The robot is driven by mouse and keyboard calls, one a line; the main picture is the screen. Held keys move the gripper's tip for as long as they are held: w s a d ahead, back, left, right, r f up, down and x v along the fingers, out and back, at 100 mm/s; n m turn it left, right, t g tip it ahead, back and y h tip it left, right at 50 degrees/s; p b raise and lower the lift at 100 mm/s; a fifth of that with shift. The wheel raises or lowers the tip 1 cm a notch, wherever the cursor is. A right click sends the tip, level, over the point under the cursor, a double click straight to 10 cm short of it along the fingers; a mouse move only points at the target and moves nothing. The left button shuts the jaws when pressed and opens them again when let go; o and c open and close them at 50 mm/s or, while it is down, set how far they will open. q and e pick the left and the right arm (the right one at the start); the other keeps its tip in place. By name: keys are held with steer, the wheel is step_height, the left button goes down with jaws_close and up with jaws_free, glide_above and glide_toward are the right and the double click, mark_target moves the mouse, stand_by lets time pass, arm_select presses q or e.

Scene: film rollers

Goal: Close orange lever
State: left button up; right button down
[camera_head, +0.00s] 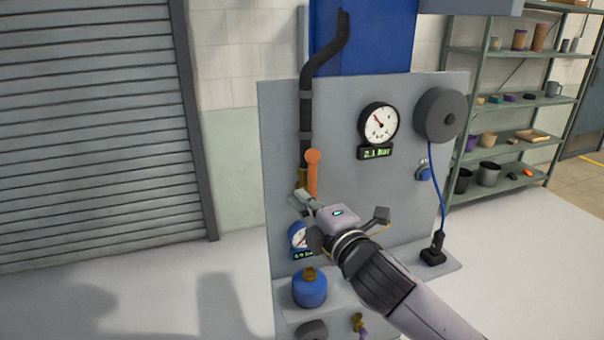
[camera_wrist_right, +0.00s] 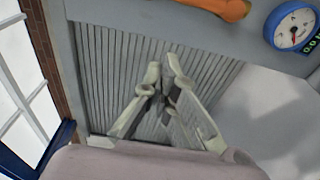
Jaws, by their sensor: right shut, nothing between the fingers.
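The orange lever (camera_head: 312,175) stands nearly upright on the grey panel, at the lower end of the black pipe, beside a brass fitting (camera_head: 302,178). In the right wrist view the lever (camera_wrist_right: 222,8) shows only partly, at the top edge. My right gripper (camera_head: 301,197) is at the lower end of the lever, in front of the panel. In the right wrist view its fingers (camera_wrist_right: 166,68) are shut with nothing between them, and the lever appears apart from the fingertips. In the head view I cannot tell whether they touch. My left gripper is not in view.
The grey panel (camera_head: 280,130) carries a large gauge (camera_head: 379,124), a smaller blue gauge (camera_head: 297,236) partly behind my gripper, and a hose reel (camera_head: 438,114). A blue canister (camera_head: 310,288) stands below. Shelves (camera_head: 520,120) are at the right. The floor at left is clear.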

mark_target(312, 178)
steer(key=w+p, duration=0.5)
steer(key=w, duration=0.4)
steer(key=shift+w+a, duration=0.2)
steer(key=shift+w, duration=0.05)
steer(key=shift+a+f, duration=0.1)
stand_by(0.4)
steer(key=shift+w+d+m, duration=0.1)
steer(key=shift+d+m, duration=0.2)
